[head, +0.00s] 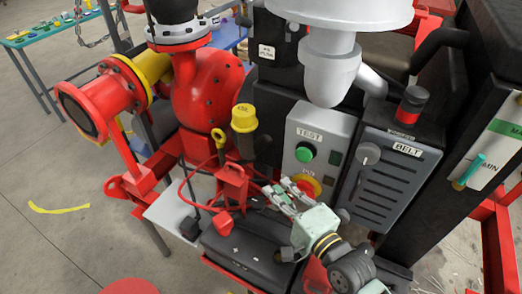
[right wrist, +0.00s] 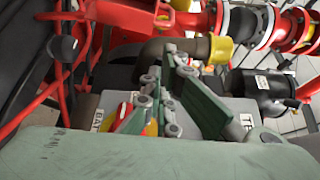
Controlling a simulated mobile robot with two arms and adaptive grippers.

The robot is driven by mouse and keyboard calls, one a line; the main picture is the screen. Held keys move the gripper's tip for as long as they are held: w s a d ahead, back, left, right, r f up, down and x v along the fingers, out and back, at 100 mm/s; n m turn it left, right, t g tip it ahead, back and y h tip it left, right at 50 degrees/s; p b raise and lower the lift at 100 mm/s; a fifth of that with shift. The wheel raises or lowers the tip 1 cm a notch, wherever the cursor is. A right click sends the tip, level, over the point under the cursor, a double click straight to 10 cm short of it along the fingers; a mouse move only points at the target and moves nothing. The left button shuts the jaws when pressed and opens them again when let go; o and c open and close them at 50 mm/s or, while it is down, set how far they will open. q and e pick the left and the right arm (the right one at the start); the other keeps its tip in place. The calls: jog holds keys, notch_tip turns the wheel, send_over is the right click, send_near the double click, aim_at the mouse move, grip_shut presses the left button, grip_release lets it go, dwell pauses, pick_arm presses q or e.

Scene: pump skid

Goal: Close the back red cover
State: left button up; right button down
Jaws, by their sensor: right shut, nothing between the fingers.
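A red boxy cover (head: 232,181) stands at the back of the black battery-like box (head: 245,258), left of my right gripper in the head view. It looks tilted up, but its hinge is not clear. A red boxy part (right wrist: 130,12), likely the same cover, shows at the top of the right wrist view. A second, lower red piece (head: 221,222) sits nearer the front. My right gripper (head: 287,190) is shut and empty, right of the covers and apart from them. Its fingers (right wrist: 165,72) also show in the right wrist view. My left gripper is out of view.
A panel with a green button and TEST label (head: 318,135) and a grey BELT box (head: 393,165) stand close behind my right gripper. Thin red cables loop around the covers. A yellow-capped filler (head: 244,118) and red pump (head: 207,88) are behind.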

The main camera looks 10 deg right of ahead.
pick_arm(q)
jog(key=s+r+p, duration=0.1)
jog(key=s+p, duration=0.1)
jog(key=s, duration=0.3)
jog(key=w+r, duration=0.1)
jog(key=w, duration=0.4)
pick_arm(e)
jog(key=x, duration=0.9)
jog(key=shift+w+a+r, duration=0.2)
jog(key=shift+a+r, duration=0.15)
jog(key=s+a+n+t+y+b, duration=0.35)
jog(key=s+a+n+b, duration=0.3)
jog(key=s+n, duration=0.3)
pick_arm(q)
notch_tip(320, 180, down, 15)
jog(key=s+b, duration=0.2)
jog(key=b, duration=0.6)
pick_arm(e)
jog(key=s+a+f+n+g+y, duration=0.1)
jog(key=s+a+f+n+y, duration=0.3)
jog(key=f, duration=0.5)
jog(key=shift+s+n, duration=0.65)
jog(key=shift+n, duration=0.6)
